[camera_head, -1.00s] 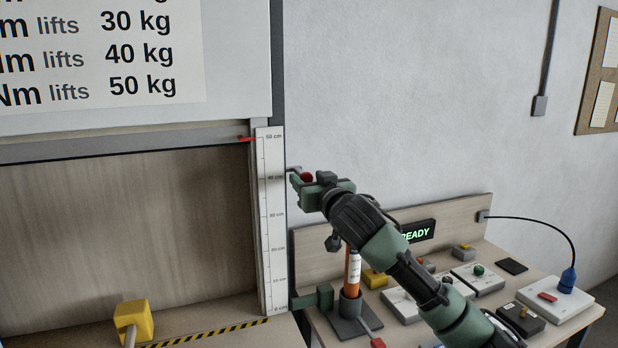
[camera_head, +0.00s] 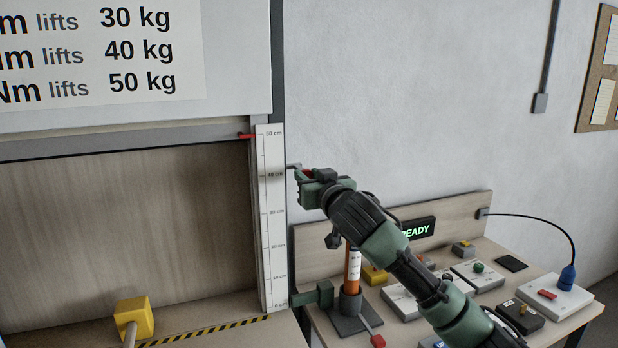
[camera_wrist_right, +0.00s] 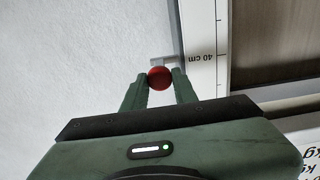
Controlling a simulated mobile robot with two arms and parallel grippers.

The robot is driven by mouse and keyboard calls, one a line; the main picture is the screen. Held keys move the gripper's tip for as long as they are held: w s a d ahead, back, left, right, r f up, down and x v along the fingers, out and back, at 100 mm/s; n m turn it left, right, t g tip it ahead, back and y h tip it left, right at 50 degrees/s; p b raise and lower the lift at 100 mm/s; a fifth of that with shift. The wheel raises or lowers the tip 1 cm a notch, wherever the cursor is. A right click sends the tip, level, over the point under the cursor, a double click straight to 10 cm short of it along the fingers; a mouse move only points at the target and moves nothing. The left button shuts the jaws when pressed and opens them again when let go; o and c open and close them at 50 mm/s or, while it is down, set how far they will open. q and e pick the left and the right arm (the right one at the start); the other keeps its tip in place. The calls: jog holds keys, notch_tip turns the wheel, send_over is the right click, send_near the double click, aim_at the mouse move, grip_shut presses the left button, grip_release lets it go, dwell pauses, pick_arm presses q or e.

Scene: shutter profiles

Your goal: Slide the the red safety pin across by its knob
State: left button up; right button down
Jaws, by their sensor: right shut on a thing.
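The red knob of the safety pin (camera_wrist_right: 160,77) sits between the two fingers of my right gripper (camera_wrist_right: 158,84) in the right wrist view, beside the 40 cm mark of the scale. In the head view my right gripper (camera_head: 309,180) is shut on the knob, and only a bit of red (camera_head: 308,173) shows past the fingers. A short grey metal piece (camera_head: 292,166) shows between the gripper and the scale's right edge. The pin's shaft is mostly hidden. My left gripper is in neither view.
The white scale (camera_head: 270,215) stands along the shutter opening, with a red pointer (camera_head: 247,135) near its top. Below my right arm, a bench holds an orange cylinder (camera_head: 353,268), a READY display (camera_head: 419,229) and several switch boxes. A yellow block (camera_head: 134,318) stands at lower left.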

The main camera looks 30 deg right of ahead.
jog(key=shift+a, duration=0.1)
dwell(0.7)
jog(key=a, duration=0.2)
jog(key=w+a, duration=0.1)
jog(key=a, duration=0.1)
jog(key=shift+f+p, duration=0.1)
jog(key=shift+p, duration=0.2)
jog(key=c, duration=1.4)
grip_release()
jog(key=shift+o, duration=1.4)
jog(key=shift+a, duration=0.2)
